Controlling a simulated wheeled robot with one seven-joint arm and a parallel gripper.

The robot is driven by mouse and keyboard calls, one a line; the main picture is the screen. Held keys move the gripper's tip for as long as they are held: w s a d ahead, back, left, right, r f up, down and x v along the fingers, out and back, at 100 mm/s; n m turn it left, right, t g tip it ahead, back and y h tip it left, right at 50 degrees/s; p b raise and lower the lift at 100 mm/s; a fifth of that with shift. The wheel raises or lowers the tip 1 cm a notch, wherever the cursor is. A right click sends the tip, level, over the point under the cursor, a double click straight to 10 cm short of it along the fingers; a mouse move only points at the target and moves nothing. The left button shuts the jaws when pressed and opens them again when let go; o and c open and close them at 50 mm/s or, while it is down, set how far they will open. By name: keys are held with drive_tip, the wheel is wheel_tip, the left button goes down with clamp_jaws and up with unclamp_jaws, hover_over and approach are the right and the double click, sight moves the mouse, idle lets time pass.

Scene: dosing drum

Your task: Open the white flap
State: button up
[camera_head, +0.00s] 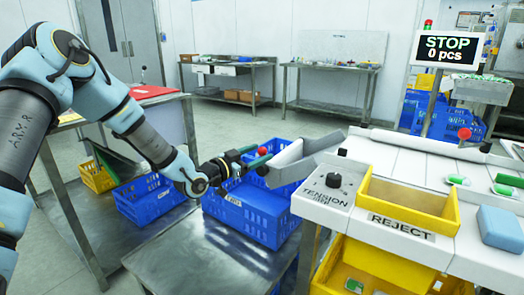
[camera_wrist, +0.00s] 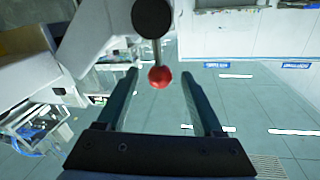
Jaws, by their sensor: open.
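The white flap (camera_head: 287,153) is a pale tilted panel at the left end of the white machine, beside a grey metal chute (camera_head: 308,160). A red ball knob (camera_head: 262,150) shows at its left, right by my gripper (camera_head: 243,162). In the wrist view the red ball (camera_wrist: 160,77) sits on a thin rod below a dark round end. My gripper (camera_wrist: 161,82) is open, with one finger on each side of the ball and visible gaps to both. A white panel (camera_wrist: 92,38) at upper left may be the flap. Whether it is shut is unclear.
The tension knob box (camera_head: 328,190) and yellow reject bin (camera_head: 405,215) are to the right. A sign (camera_head: 444,50) reads STOP, 0 pcs. Another red knob (camera_head: 464,133) is farther right.

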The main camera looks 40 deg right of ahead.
drive_tip(key=shift+w+d, duration=0.1)
drive_tip(key=shift+d, duration=0.95)
clamp_jaws()
idle(0.7)
